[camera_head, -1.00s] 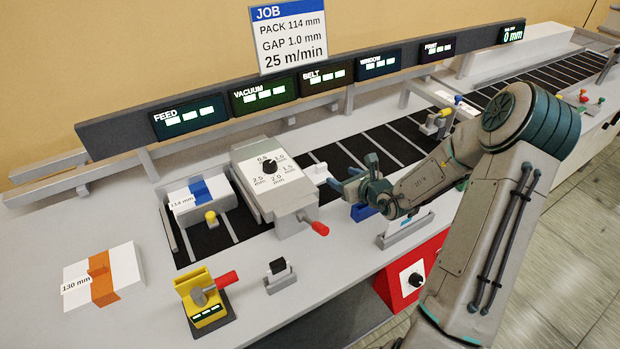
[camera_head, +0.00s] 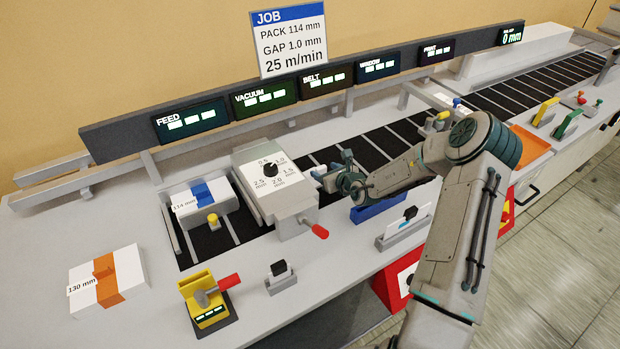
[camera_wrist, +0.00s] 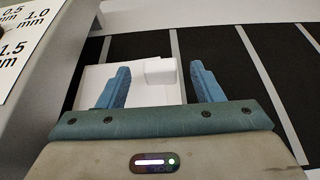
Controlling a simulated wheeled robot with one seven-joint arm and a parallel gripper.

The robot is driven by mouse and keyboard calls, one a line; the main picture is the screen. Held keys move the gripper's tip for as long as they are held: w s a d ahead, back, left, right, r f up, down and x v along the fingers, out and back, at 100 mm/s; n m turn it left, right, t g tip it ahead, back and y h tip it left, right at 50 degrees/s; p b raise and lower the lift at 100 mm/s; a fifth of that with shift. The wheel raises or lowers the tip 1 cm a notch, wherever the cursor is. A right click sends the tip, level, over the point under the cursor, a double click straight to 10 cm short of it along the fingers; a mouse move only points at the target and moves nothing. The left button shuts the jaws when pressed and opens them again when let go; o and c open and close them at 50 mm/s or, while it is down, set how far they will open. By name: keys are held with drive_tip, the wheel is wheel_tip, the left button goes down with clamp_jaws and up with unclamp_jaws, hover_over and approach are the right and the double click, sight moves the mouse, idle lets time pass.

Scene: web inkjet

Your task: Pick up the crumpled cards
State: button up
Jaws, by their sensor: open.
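In the wrist view a flat white piece (camera_wrist: 145,93) with a small raised white block (camera_wrist: 161,72) at its far right lies on the black belt (camera_wrist: 215,55); this looks like the crumpled cards, though creases are hard to make out. My gripper (camera_wrist: 160,66) is open, its two blue fingers on either side of the white piece, with nothing clearly gripped. In the head view my gripper (camera_head: 331,168) is low over the belt, just right of the grey gap-dial housing (camera_head: 268,168), and hides the white piece.
The housing with its red-handled lever (camera_head: 319,231) stands close on the left. A blue block (camera_head: 378,209) and a card holder (camera_head: 402,237) are in front. A 114 mm pack (camera_head: 203,199) sits in the feeder. Display rail (camera_head: 330,75) runs behind.

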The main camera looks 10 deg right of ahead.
sight(323, 169)
drive_tip(key=shift+p+x, duration=0.35)
drive_tip(key=shift+x, duration=1.3)
drive_tip(key=c, duration=1.1)
drive_tip(key=shift+r, duration=0.1)
